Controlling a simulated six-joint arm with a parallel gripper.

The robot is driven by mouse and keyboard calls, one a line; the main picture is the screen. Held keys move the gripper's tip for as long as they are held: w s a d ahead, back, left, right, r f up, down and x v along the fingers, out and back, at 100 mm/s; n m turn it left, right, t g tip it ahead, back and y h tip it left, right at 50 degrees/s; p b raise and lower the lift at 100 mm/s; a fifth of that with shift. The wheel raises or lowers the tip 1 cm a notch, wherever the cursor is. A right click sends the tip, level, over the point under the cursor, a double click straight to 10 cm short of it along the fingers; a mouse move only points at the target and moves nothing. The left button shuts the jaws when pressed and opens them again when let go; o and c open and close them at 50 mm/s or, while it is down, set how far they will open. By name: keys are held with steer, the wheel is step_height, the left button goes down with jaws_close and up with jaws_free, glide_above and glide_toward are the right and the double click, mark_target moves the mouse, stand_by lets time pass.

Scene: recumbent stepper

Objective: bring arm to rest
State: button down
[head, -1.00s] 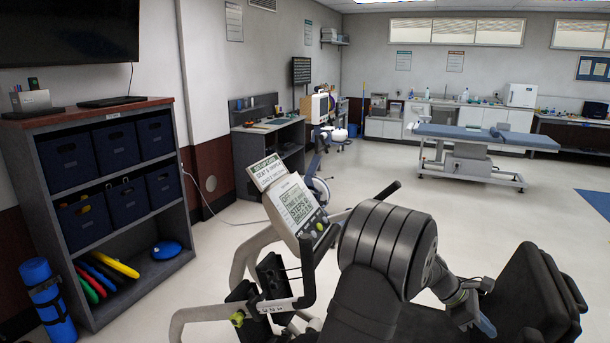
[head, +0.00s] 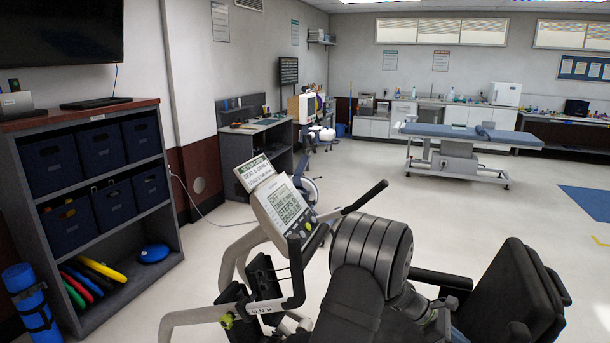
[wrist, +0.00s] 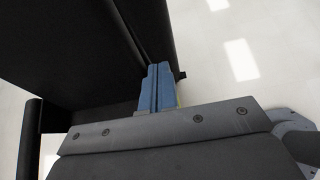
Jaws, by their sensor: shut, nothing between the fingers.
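My arm shows in the head view as a large dark ringed joint in front of the recumbent stepper. Its end hangs low, left of the stepper's black seat (head: 515,295), and my gripper is mostly hidden there. In the wrist view my gripper (wrist: 158,70) has its two blue fingers together, shut and empty. The fingers point toward a black padded surface, likely the seat. I cannot tell whether they touch it. The stepper's console (head: 285,208) stands left of my arm, with a black handlebar (head: 365,197) beyond it.
A shelf unit (head: 165,225) with dark bins stands at the left, with a blue roll (head: 30,300) by it. A blue treatment table (head: 460,135) stands at the back. The pale floor between is clear. The stepper's frame and seat lie close around my arm.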

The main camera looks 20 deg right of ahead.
steer(key=w+a+f+m+g+y, duration=0.2)
steer(key=w+a+m, duration=0.5)
steer(key=a, duration=0.4)
steer(key=shift+w+f+g+y, duration=0.25)
steer(key=shift+w+g+y, duration=0.25)
steer(key=shift+y, duration=0.1)
